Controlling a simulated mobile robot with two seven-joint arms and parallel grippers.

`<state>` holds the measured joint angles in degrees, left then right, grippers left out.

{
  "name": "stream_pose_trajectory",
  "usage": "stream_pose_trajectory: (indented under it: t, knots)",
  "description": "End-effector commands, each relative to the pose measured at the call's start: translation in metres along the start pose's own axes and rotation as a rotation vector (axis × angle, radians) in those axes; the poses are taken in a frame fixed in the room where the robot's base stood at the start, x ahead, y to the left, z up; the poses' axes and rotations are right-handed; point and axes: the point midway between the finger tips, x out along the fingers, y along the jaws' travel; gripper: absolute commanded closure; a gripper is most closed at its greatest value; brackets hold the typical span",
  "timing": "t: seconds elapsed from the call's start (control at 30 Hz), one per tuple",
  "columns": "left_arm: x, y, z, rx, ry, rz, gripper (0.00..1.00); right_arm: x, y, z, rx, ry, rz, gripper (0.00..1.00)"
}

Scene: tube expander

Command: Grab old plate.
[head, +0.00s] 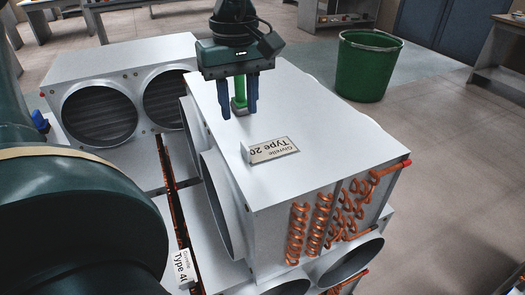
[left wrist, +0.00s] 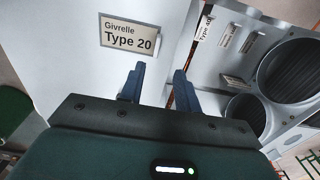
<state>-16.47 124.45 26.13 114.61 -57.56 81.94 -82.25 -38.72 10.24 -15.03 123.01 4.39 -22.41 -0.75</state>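A plate reading "Givrelle Type 20" (head: 270,150) is on the upper metal unit (head: 310,115), tilted toward the head camera; it also shows in the left wrist view (left wrist: 128,35). My left gripper (head: 240,108) is above that unit, behind the plate, fingers pointing down. Its blue fingers are apart, and the left wrist view (left wrist: 157,80) shows no plate between them. A green piece with a grey end (head: 240,96) shows between the fingers in the head view; I cannot tell what it is. Nothing marks which plate is old. My right gripper is not in view.
A "Type 40" plate (head: 182,268) is at the lower left, beside a narrow gap. Another fan unit (head: 120,90) stands behind left. Copper coils (head: 335,215) line the upper unit's front. A green bucket (head: 366,68) stands on open floor at the right.

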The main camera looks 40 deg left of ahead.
Motion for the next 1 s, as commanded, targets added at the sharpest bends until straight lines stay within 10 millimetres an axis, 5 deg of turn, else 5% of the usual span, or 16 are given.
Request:
stream_pose_trajectory:
  t: [0.6, 1.0]
  knots:
    - [0.075, 0.004, 0.001, -0.001, -0.003, -0.003, 0.67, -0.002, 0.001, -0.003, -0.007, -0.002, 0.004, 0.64]
    - [0.084, 0.004, 0.001, -0.001, -0.002, 0.002, 0.71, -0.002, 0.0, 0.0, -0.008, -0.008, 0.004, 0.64]
